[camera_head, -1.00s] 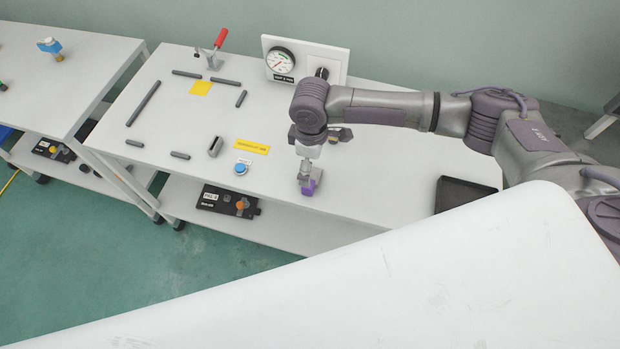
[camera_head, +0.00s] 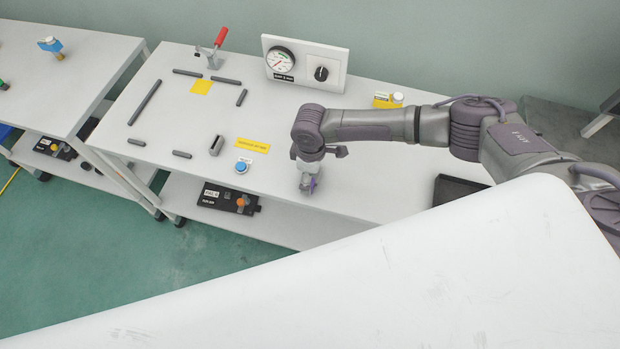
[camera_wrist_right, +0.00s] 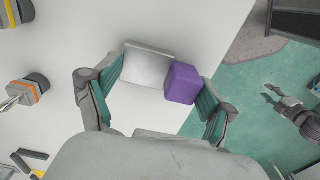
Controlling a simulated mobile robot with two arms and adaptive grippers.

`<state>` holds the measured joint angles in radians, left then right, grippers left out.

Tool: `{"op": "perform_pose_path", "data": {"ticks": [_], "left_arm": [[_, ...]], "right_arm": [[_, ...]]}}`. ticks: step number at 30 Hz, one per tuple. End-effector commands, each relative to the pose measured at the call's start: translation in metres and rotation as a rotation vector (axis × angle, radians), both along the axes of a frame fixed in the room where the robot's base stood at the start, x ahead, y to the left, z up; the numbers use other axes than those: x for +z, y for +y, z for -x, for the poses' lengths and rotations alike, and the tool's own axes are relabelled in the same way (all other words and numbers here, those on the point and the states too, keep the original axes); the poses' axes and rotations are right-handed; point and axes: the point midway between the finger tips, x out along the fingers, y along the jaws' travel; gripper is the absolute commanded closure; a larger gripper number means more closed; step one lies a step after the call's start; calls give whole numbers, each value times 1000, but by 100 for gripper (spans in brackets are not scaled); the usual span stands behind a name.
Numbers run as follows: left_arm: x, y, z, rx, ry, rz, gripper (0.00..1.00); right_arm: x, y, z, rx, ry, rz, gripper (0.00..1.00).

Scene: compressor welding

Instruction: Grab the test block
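The test block looks like a silver-grey block (camera_wrist_right: 147,68) with a purple cube (camera_wrist_right: 183,83) against its side. In the head view its purple part (camera_head: 313,185) shows low under my right gripper (camera_head: 307,180), near the table's front edge. In the right wrist view my right gripper (camera_wrist_right: 162,75) has its teal-padded fingers spread, one beside the silver part and one beside the purple part. I see no clear grip on the block. A dark arm end, apparently my left gripper (camera_wrist_right: 280,98), shows small over the green floor; its finger state is unclear.
The white table (camera_head: 340,190) carries a gauge panel (camera_head: 305,62), a red-handled clamp (camera_head: 215,48), dark bars, a grey slotted block (camera_head: 216,145) and a blue button (camera_head: 242,166). A black tray (camera_head: 455,190) lies to the right. A yellow container (camera_head: 383,101) stands behind my right arm.

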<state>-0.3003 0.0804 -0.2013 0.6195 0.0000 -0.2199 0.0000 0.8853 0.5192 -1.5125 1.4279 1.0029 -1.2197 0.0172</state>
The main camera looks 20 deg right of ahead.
Motion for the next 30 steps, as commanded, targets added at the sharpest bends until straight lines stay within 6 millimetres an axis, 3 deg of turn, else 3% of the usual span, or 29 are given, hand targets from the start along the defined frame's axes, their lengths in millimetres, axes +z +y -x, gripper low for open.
{"op": "perform_pose_path", "data": {"ticks": [2,13,25,30], "left_arm": [[0,0,0,0,1,0,60],[0,0,1,1,1,0,60],[-1,0,0,2,1,-1,60],[-4,0,0,2,0,-1,60]], "right_arm": [[0,0,0,0,-1,1,38],[-2,-2,1,-1,1,4,100],[-4,-5,1,-2,3,9,100],[4,-5,1,-4,3,10,100]]}}
